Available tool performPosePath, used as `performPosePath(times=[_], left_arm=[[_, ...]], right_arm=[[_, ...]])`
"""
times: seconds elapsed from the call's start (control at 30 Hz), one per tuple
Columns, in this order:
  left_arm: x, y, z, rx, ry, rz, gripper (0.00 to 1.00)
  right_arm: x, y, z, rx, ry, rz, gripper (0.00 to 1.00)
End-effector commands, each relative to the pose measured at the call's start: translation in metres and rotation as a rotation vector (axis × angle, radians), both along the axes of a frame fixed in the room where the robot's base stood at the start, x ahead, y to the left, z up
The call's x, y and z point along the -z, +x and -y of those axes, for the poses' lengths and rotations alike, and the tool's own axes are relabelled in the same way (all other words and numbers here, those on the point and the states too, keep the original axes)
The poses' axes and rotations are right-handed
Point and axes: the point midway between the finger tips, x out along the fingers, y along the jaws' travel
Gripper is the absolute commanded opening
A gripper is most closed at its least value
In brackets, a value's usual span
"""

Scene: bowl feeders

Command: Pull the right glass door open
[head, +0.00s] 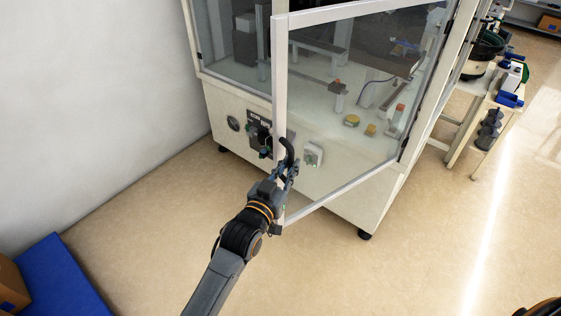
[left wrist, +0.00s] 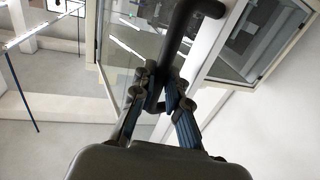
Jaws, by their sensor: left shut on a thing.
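The right glass door (head: 340,100) of the machine cabinet stands partly open in the head view, its pale frame swung out from the cabinet front. A black handle (head: 287,151) sits on the door's free edge. My left gripper (head: 287,173) is shut on this handle near its lower end. In the left wrist view the handle (left wrist: 182,32) runs down between the fingers of the gripper (left wrist: 165,88), with the door's frame and glass close behind. My right gripper is not in view.
The white cabinet (head: 345,205) stands on short feet, with a control panel (head: 259,130) low on its front. A wall is at the left. A blue mat with a box (head: 10,285) lies at the lower left. The floor before the door is clear.

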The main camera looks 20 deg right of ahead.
Motion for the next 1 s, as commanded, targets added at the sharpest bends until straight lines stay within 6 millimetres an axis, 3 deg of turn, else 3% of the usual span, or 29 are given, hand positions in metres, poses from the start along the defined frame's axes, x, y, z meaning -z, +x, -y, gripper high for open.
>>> performPosePath(times=[0.03,0.43,0.47,0.57,0.83,1.0], left_arm=[[-0.009,-0.003,0.006,0.007,-0.013,0.013,0.0],[-0.01,-0.004,0.007,0.007,-0.014,0.017,0.0],[-0.01,-0.004,0.007,0.007,-0.014,0.017,0.16],[-0.009,-0.004,0.007,0.007,-0.013,0.014,0.36],[-0.005,-0.003,0.004,0.002,-0.008,0.008,0.37],[-0.003,-0.01,-0.003,0.001,-0.006,0.005,0.37]], right_arm=[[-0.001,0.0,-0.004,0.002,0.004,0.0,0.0],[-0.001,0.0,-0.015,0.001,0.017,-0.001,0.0],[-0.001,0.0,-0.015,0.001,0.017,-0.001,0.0],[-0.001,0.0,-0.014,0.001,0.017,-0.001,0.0],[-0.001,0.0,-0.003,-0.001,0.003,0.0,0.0],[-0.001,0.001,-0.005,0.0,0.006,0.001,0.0]])
